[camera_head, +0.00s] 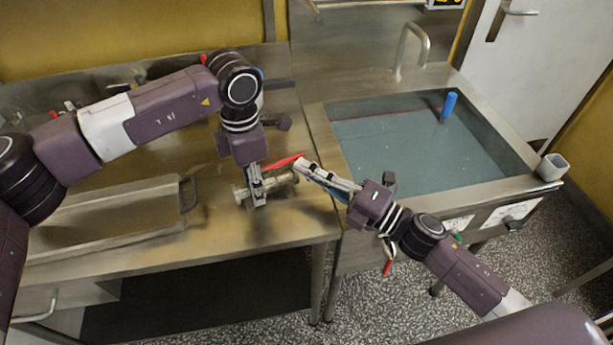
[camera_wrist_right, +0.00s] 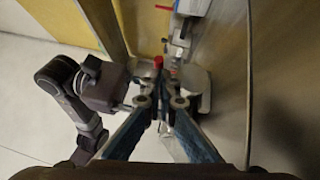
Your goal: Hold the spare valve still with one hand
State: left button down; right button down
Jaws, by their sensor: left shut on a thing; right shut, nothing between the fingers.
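The spare valve (camera_head: 283,179) is a dull metal body lying on the steel worktop near its right end, with a red lever (camera_head: 284,162) above it. My left gripper (camera_head: 257,197) points down over the valve and is shut on its body; the fingers hide part of it. My right gripper (camera_head: 303,167) comes in from the lower right, shut and empty, with its tips close to the lever's right end. I cannot tell whether they touch. In the right wrist view a red end (camera_wrist_right: 158,62) shows just beyond the shut fingertips (camera_wrist_right: 160,98).
A sink basin (camera_head: 360,200) with bluish water and a blue upright object (camera_head: 449,105) lies to the right. A steel lid or tray with a handle (camera_head: 188,193) is on the worktop to the left. A small grey cup (camera_head: 553,167) stands on the sink's right corner.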

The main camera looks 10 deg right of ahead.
pick_arm(q)
jog(key=shift+s, duration=0.1)
pick_arm(e)
jog(key=shift+s+d+f, duration=0.15)
jog(key=shift+s, duration=0.45)
jog(key=s, duration=0.2)
jog(key=shift+s+d+f, duration=0.3)
jog(key=v, duration=0.3)
jog(key=w+d+v, duration=0.1)
jog(key=v, duration=0.5)
jog(key=shift+d, duration=0.6)
pick_arm(q)
jog(key=c, duration=1.4)
grip_release()
pick_arm(e)
jog(key=shift+w, duration=0.1)
pick_arm(q)
jog(key=shift+o, duration=0.2)
jog(key=shift+r, duration=0.15)
